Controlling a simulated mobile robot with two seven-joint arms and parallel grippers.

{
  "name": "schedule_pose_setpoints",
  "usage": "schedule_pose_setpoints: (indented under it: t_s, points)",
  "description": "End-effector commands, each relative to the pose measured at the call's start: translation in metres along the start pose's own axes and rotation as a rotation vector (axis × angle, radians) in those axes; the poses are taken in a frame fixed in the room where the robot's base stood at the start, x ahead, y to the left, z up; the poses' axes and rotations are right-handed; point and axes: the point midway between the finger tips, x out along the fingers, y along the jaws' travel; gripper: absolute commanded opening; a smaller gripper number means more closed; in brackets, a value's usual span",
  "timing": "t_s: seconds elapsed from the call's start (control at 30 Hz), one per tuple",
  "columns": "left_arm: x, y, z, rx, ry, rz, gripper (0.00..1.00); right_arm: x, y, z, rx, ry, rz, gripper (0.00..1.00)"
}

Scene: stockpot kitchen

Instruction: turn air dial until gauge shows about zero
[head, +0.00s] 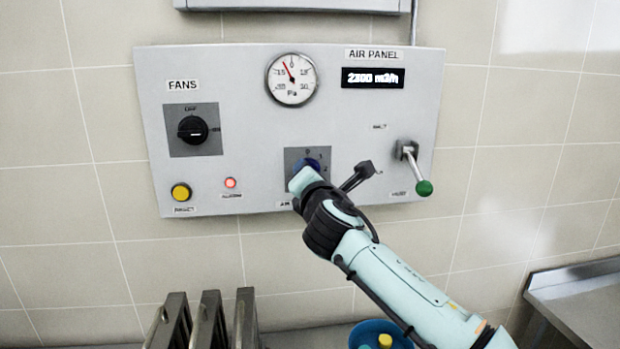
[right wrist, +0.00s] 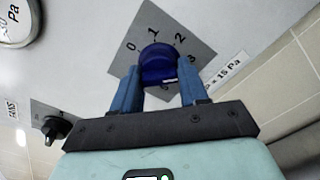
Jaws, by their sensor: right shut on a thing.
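The blue air dial (head: 312,165) sits on a dark square plate at the lower middle of the wall panel. My right gripper (head: 303,180) is shut on it. The right wrist view shows the dial (right wrist: 158,62) between its two blue fingers, with marks 0, 1, 2 and 3 around it. The round Pa gauge (head: 291,79) is at the panel's top middle. Its red needle points up and a little left of the 0 mark. My left gripper is not in view.
The grey air panel (head: 240,120) also carries a black FANS knob (head: 193,130), a yellow button (head: 181,193), a lit red lamp (head: 230,183), a flow display (head: 372,78) and a green-tipped lever (head: 424,187). Upright metal pieces (head: 207,322) and a blue bowl (head: 366,335) are below.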

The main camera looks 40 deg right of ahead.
Motion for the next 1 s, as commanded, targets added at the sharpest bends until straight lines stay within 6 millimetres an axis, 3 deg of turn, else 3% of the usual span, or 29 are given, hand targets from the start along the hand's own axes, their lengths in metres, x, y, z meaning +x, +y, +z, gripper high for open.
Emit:
schedule_pose_setpoints:
  t_s: [0.27, 0.3, 0.37, 0.73, 0.87, 1.0]
  points:
    - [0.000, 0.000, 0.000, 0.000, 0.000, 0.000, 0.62, 0.000, 0.000, 0.000, 0.000, 0.000, 0.000, 0.13]
    - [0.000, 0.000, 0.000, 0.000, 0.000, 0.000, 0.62, 0.000, 0.000, 0.000, 0.000, 0.000, 0.000, 0.53]
    - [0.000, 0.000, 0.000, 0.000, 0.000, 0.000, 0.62, 0.000, 0.000, 0.000, -0.001, 0.000, 0.000, 0.68]
    - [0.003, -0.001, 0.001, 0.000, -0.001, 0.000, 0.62, -0.005, 0.000, -0.001, -0.001, 0.001, 0.001, 0.68]
    - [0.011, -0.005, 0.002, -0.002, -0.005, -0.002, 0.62, -0.023, -0.001, -0.001, 0.000, 0.001, 0.002, 0.68]
    - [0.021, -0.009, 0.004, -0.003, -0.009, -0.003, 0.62, -0.054, -0.002, -0.001, 0.001, 0.001, 0.003, 0.68]
